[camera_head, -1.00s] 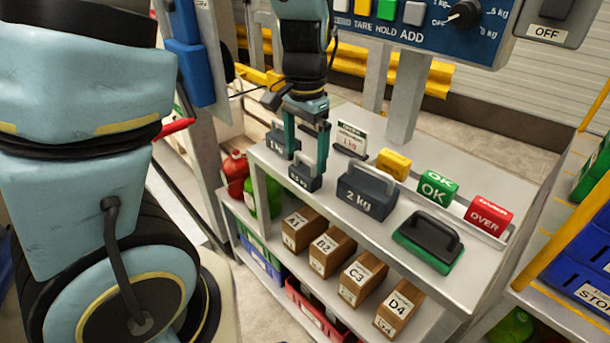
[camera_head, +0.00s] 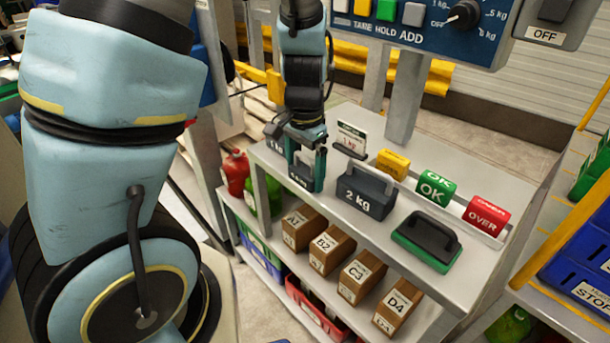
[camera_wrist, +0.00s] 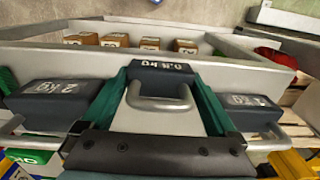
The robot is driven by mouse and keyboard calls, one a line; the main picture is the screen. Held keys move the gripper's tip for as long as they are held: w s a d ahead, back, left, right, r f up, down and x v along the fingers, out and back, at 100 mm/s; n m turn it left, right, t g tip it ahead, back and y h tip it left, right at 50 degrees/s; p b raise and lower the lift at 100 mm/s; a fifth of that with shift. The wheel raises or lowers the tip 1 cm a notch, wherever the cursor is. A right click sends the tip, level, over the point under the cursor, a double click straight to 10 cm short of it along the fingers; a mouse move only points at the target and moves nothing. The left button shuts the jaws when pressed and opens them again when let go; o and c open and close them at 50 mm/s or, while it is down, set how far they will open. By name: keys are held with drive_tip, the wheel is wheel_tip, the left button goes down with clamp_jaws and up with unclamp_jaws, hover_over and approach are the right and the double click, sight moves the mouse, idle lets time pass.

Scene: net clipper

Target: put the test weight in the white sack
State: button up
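A small dark grey weight (camera_wrist: 160,69) with a metal handle is between my gripper's green fingers; its label is hard to read. My gripper (camera_head: 306,180) points down over it on the shelf top, fingers spread on either side. I see no clear grip on the block or handle. A larger 2 kg weight (camera_head: 365,190) stands to the right in the head view and also shows at the left of the wrist view (camera_wrist: 52,99). Another weight (camera_wrist: 243,108) is on the other side, mostly hidden behind my gripper in the head view. I see no white sack.
Yellow, green OK and red OVER blocks (camera_head: 487,215) and a green-based pad (camera_head: 428,240) are to the right. Labelled boxes (camera_head: 333,249) fill the shelf below. Blue bins (camera_head: 580,262) stand far right.

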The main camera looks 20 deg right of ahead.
clamp_jaws()
idle(0.3)
